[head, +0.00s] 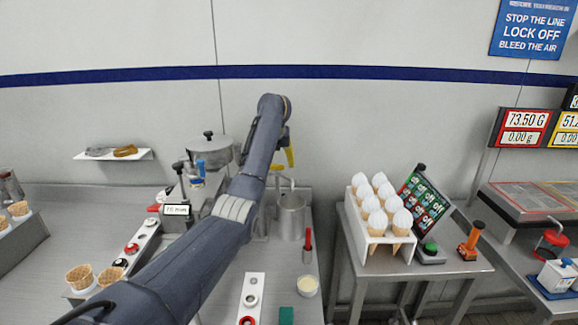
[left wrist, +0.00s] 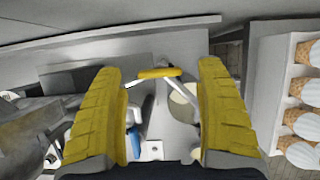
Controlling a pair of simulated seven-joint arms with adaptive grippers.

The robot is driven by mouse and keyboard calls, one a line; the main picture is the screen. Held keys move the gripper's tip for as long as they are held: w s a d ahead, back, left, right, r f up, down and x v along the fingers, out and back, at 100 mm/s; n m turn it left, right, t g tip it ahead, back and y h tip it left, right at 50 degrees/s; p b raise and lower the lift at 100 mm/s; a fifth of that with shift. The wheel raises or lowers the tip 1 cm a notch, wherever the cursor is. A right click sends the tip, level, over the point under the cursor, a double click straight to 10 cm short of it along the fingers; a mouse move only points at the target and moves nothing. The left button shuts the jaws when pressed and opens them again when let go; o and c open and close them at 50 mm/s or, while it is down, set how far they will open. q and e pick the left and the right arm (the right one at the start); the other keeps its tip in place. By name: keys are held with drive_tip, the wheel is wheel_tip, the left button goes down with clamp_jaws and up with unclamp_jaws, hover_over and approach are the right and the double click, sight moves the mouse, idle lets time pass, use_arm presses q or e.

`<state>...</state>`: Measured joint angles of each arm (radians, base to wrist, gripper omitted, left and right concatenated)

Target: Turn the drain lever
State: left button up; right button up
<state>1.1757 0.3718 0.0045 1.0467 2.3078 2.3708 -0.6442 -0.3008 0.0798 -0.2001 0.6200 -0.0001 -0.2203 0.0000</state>
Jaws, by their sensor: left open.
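A short lever with a yellow grip (left wrist: 160,73) on a thin metal rod shows between and just beyond my fingertips in the left wrist view; it looks like the drain lever, though no label shows. My left gripper (left wrist: 163,80) has its two yellow ribbed fingers spread wide, with a gap on each side of the lever. In the head view my left gripper (head: 287,157) hangs above a metal pot (head: 291,216), partly hidden by my own arm. I cannot see the lever clearly in the head view. My right gripper is in neither view.
A machine with a round lidded vessel (head: 209,153) and a blue handle (head: 199,168) stands left of my arm. A white rack of topped cones (head: 370,217) stands on the table at right. A cream-filled cup (head: 307,286) sits in front of the pot.

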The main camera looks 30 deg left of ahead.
use_arm(q)
drive_tip(key=shift+x, duration=1)
drive_tip(key=shift+c, duration=0.2)
drive_tip(key=shift+r, duration=0.1)
clamp_jaws()
